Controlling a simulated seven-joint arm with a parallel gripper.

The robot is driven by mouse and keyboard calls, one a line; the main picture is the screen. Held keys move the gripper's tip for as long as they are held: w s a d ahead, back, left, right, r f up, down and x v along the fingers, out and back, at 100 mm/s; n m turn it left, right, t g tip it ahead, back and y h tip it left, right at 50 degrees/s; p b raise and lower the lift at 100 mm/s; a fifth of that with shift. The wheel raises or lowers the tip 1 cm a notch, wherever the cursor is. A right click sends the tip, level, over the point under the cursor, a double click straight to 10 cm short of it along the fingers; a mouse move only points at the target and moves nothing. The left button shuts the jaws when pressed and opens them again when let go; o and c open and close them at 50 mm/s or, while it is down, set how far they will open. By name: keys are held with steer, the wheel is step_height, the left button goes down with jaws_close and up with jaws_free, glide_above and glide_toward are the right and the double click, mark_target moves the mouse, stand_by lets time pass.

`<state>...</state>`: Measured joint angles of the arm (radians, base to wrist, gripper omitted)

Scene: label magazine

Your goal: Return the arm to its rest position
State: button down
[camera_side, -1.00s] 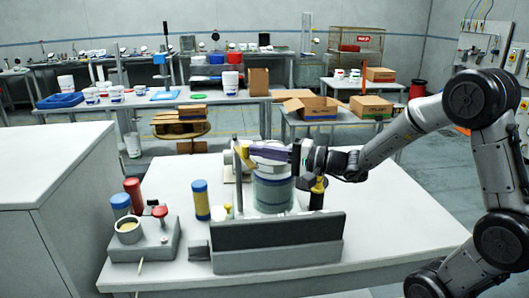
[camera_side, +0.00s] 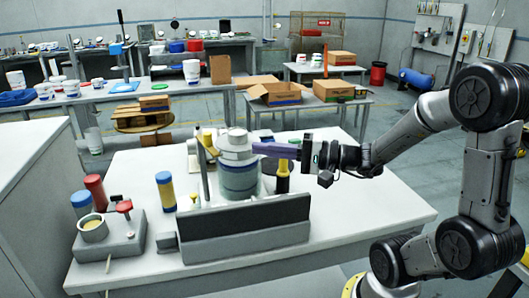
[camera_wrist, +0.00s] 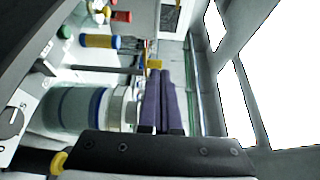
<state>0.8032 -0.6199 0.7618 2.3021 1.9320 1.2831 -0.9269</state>
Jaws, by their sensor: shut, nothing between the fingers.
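My gripper (camera_side: 254,148) has long purple fingers held together with nothing between them. In the side view it points left, level with the top of a pale cylindrical magazine (camera_side: 238,180) with a white upper part. The fingertips overlap the cylinder's right edge in the picture; I cannot tell whether they touch it. My arm reaches in from the right, bent at the elbow.
A dark panel (camera_side: 245,230) stands at the front of the fixture. A grey block (camera_side: 110,238) with a cup and red knob, and a blue-and-yellow bottle (camera_side: 166,192), stand to the left. The table's right part (camera_side: 370,215) is clear.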

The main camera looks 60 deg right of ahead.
steer(key=s+a+r+n+g+y, duration=0.1)
steer(key=s+a+n+g+y, duration=0.2)
steer(key=a, duration=0.4)
steer(key=s+a+r+n+g+y, duration=0.1)
steer(key=a+n+g+y, duration=0.15)
steer(key=a+n, duration=0.3)
steer(key=s+a+f+n+g, duration=0.3)
steer(key=s+a+n+g, duration=0.25)
steer(key=s, duration=0.25)
steer(key=s+d+f+n+g+h, duration=0.2)
steer(key=s+f+g+h, duration=0.1)
steer(key=s+f+h, duration=0.15)
steer(key=w+d+m+t+h, duration=0.1)
steer(key=d+t+h, duration=0.1)
steer(key=d+h, duration=0.4)
steer(key=d, duration=0.5)
steer(key=shift+d+m+h, duration=0.25)
steer(key=shift+m+h, duration=0.05)
